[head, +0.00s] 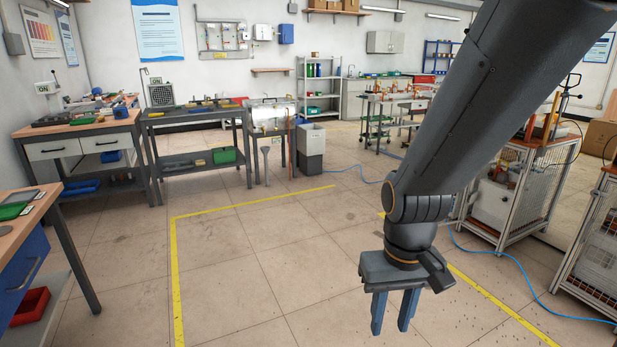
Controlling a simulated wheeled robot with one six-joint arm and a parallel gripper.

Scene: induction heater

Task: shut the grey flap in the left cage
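My gripper (393,324) hangs in the front centre-right, pointing down over the floor. Its two blue-grey fingers are apart with nothing between them. Two wire-mesh cages with pale frames stand at the right. The left cage (540,200) is beyond my gripper and to its right, well apart from it. A light grey box-like unit (492,206) shows inside it. I cannot make out a grey flap or whether one is open. My arm covers part of the view near this cage's top left.
The other cage (597,268) is cut off by the right edge. A blue hose (475,285) runs over the floor past the cages. Yellow floor lines (176,270) mark a wide clear area. Workbenches (85,140) stand at the left and back.

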